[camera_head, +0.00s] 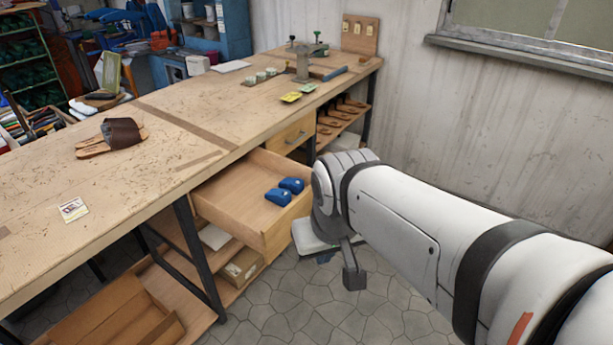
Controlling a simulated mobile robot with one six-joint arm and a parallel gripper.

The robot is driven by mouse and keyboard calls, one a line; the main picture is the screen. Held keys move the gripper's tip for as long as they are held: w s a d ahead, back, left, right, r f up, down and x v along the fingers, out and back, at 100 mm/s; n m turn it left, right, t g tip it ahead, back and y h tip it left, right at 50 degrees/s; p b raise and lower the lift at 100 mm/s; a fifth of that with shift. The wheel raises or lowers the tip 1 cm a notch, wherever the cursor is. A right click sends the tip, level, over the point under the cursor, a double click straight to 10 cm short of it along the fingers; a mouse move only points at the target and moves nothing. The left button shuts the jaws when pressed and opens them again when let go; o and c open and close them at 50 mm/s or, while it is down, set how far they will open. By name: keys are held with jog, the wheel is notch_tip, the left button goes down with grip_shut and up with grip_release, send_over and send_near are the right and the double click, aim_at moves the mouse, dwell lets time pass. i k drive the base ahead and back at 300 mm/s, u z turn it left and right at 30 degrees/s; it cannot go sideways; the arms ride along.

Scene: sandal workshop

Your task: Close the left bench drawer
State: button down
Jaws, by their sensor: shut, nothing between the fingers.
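The left bench drawer (272,222) is wooden and stands pulled well out from under the workbench. Two blue objects lie inside it, a nearer one (278,196) and a farther one (292,185). My arm reaches in from the right and bends down just right of the drawer's front, hiding its right end. My gripper (354,278) shows as a small dark grey end below the arm, right of the drawer front and apart from it. It is shut and empty.
The workbench (165,195) runs along the left, with a brown sandal (122,134) on top. A second drawer (292,135), farther back, is shut. A shelf with boxes (240,268) lies below the open drawer. The stone floor (300,310) in front is clear.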

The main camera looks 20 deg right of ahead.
aim_at(232, 199)
jog(key=z, duration=0.2)
jog(key=i, duration=1)
jog(key=z, duration=0.95)
jog(key=k, duration=0.75)
jog(key=u, duration=0.05)
